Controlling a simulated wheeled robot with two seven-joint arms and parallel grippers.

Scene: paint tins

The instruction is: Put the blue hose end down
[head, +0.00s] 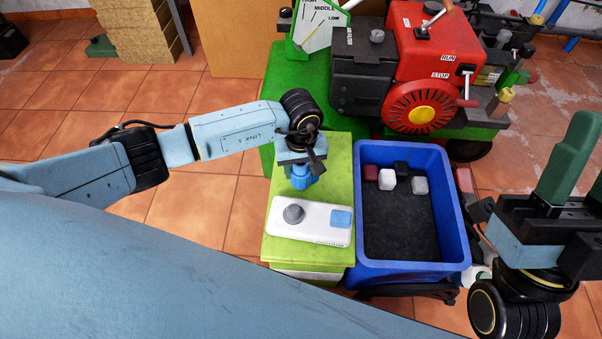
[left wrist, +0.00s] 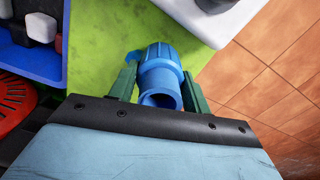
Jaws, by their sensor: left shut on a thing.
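The blue hose end (head: 302,178) is a short ribbed blue pipe fitting with an open mouth. My left gripper (head: 302,165) is shut on it, over the lime-green bench top (head: 340,158), behind the white panel. In the left wrist view the hose end (left wrist: 161,72) sits between the two green fingers of my left gripper (left wrist: 160,88), with green surface beyond it. I cannot tell whether it touches the bench. My right gripper (head: 580,185) is at the right edge, its green fingers pointing up and apart, with nothing seen between them.
A white panel (head: 265,228) with a grey knob and a blue square lies on the front of the bench. A blue crate (head: 452,200) holding several small blocks stands to its right. A red and black machine (head: 440,45) stands behind. Green bench surface is bare around the hose end.

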